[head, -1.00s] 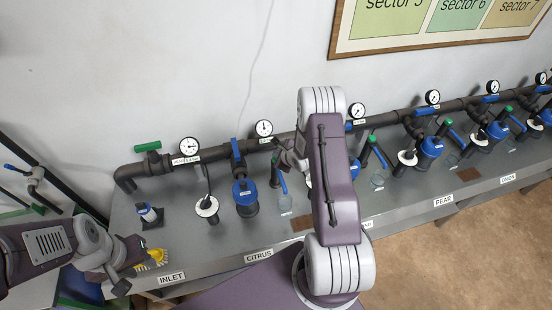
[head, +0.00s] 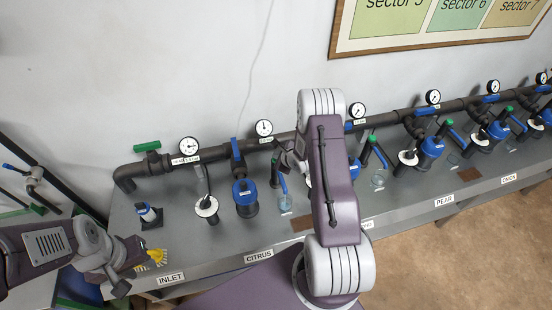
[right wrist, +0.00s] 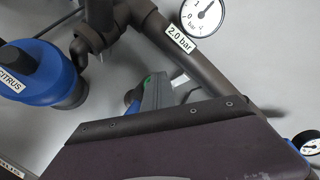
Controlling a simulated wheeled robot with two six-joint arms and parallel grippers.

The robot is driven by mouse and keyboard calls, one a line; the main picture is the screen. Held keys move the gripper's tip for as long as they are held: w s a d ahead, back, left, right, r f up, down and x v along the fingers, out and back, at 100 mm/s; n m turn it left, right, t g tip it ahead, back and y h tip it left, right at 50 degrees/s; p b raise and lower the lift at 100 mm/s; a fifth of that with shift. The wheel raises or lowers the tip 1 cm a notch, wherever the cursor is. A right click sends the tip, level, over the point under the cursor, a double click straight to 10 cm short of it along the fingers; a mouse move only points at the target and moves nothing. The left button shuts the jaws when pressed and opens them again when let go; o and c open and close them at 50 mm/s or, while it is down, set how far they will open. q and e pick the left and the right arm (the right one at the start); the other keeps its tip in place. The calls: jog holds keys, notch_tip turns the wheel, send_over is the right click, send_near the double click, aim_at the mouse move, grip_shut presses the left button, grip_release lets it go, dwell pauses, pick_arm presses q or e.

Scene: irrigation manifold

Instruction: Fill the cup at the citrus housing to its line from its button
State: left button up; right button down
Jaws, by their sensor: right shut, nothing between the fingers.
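The citrus housing (head: 245,196) is a blue filter body on the bench, above the CITRUS label (head: 258,256); its labelled side shows in the right wrist view (right wrist: 30,72). Right of it stands a small clear cup (head: 285,203) with bluish content under a blue spout (head: 282,183). The cup's line is too small to make out. My right gripper (head: 287,160) is shut and empty at the top of the dark post beside the spout. It hides the button there; contact cannot be told. My left gripper (head: 128,267) is open near the bench's left end.
A yellow object (head: 155,258) lies beside my left gripper. A dark pipe with gauges (head: 264,128) runs along the wall. More housings (head: 431,147) stand to the right. My right arm hides the middle of the bench.

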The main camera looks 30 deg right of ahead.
jog(key=shift+r, duration=0.1)
jog(key=shift+r+p, duration=0.9)
jog(key=shift+p, duration=0.1)
notch_tip(320, 180, up, 5)
jog(key=p, duration=0.4)
jog(key=shift+p, duration=0.4)
dwell(1.9)
